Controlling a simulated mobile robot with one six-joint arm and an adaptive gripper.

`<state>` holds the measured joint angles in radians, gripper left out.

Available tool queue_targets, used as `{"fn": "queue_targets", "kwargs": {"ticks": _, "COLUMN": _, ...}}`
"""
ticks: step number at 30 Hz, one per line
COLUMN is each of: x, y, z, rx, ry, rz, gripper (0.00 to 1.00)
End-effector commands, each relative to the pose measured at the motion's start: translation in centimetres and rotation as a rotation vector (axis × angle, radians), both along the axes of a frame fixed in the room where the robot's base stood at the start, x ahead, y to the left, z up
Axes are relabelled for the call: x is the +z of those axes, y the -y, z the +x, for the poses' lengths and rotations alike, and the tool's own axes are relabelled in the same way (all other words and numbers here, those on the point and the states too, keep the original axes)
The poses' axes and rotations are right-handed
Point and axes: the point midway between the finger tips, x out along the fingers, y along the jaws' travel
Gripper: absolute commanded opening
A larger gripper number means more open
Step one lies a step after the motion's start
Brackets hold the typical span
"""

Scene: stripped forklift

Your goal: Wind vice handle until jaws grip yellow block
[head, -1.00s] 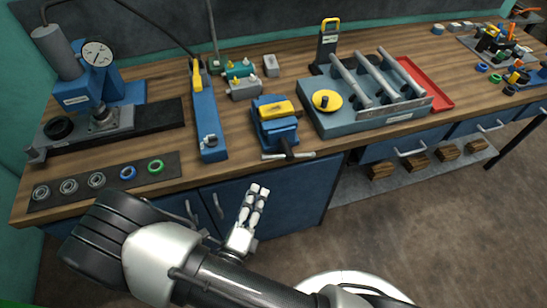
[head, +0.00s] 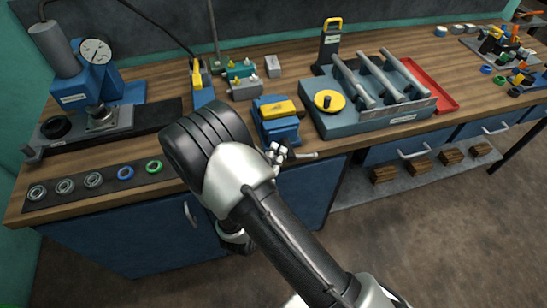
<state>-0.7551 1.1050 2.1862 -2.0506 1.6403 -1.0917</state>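The blue vice (head: 277,127) stands at the front edge of the wooden bench. The yellow block (head: 279,109) sits at its top, between the jaws; I cannot tell how tightly it is held. The vice's handle bar (head: 304,157) shows at the front, its right end sticking out past my gripper. My gripper (head: 279,152) is at the handle, in front of the vice's lower face. Its fingers overlap the left part of the bar. They are too small and too covered by my arm to tell whether they are closed on it.
A blue press (head: 85,80) and a mat with rings (head: 95,182) are at left.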

Motion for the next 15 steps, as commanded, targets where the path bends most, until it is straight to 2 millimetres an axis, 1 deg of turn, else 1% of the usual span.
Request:
{"fn": "queue_targets", "kwargs": {"ticks": 4, "x": 0.02, "y": -0.02, "z": -0.01, "rx": 0.000, "ry": 0.000, "rz": 0.000, "gripper": 0.32}}
{"fn": "queue_targets", "kwargs": {"ticks": 15, "x": 0.01, "y": -0.03, "z": -0.03, "rx": 0.000, "ry": 0.000, "rz": 0.000, "gripper": 0.07}}
